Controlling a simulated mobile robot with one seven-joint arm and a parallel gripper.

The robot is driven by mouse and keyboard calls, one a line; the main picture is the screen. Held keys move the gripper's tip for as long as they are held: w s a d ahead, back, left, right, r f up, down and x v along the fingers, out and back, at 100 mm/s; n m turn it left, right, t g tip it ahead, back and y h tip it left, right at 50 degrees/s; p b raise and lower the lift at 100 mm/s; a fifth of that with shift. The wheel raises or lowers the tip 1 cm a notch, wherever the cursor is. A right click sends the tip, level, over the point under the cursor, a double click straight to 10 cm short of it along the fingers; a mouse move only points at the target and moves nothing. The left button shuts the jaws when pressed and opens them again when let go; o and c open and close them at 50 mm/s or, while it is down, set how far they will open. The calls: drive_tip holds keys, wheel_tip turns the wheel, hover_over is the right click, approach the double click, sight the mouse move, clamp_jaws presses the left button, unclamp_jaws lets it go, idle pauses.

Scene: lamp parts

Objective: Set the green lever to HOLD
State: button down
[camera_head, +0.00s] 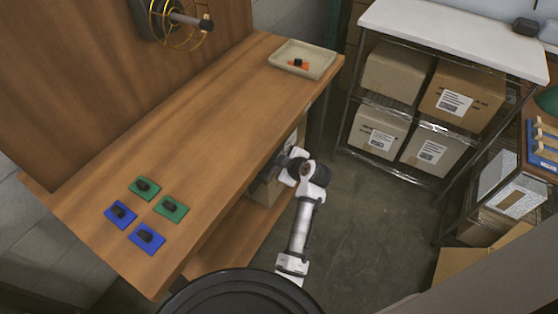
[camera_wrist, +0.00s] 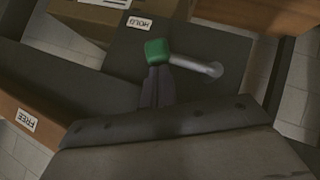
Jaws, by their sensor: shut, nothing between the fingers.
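The green lever knob (camera_wrist: 157,50) sits at the end of a silver rod (camera_wrist: 195,66) in the wrist view. The rod runs right to a round mount on a dark plate (camera_wrist: 122,52). A HOLD label (camera_wrist: 139,22) lies just above and left of the knob, and a FREE label (camera_wrist: 26,120) lies at the lower left. My gripper (camera_wrist: 158,76) is shut and empty, its fingertips right at the knob's lower edge; I cannot tell if they touch. In the head view the lever is hidden; my arm reaches to the front side of the wooden bench (camera_head: 210,110).
Green and blue plates with dark knobs (camera_head: 145,187) lie on the bench's near end. A pale tray (camera_head: 330,62) with small parts sits at its far end. A shelf with cardboard boxes (camera_head: 395,70) stands to the right. Floor between (camera_head: 375,215) is clear.

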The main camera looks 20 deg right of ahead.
drive_tip(key=f+g+y, duration=0.1)
drive_tip(key=f+m+g+y+b, duration=0.1)
drive_tip(key=d+f+m, duration=0.1)
drive_tip(key=shift+w+f+g+y, duration=0.15)
drive_tip(key=shift+w+g+y, duration=0.2)
drive_tip(key=shift+g+y, duration=0.05)
drive_tip(key=shift+f+b, duration=0.1)
drive_tip(key=shift+b, duration=0.2)
idle(0.4)
drive_tip(key=shift+a, duration=0.1)
